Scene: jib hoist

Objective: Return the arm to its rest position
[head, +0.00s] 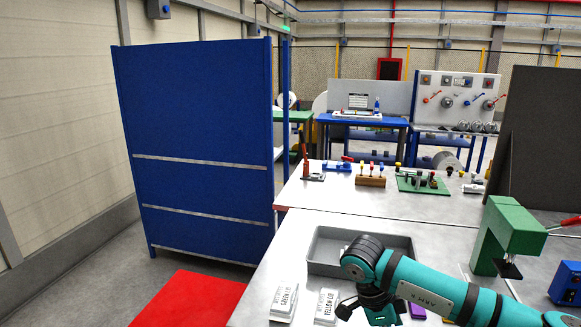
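My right arm (430,290) is teal with black joints and a plate lettered "ARM R". It reaches in from the lower right over the near table and bends at a black joint (362,257). Below the bend, dark parts that look like my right gripper (352,304) show near the bottom edge, in front of the grey tray's near side. Its fingers are mostly hidden, so I cannot tell whether they are open or holding anything. My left arm and gripper are out of view.
A grey tray (325,245) lies behind the arm. White boxes lettered "GREEN LID" (285,301) and "YELLOW LID" (326,306) lie left of it. A green press-like frame (505,232) and blue box (566,285) stand right. A purple block (388,311) is close to the gripper.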

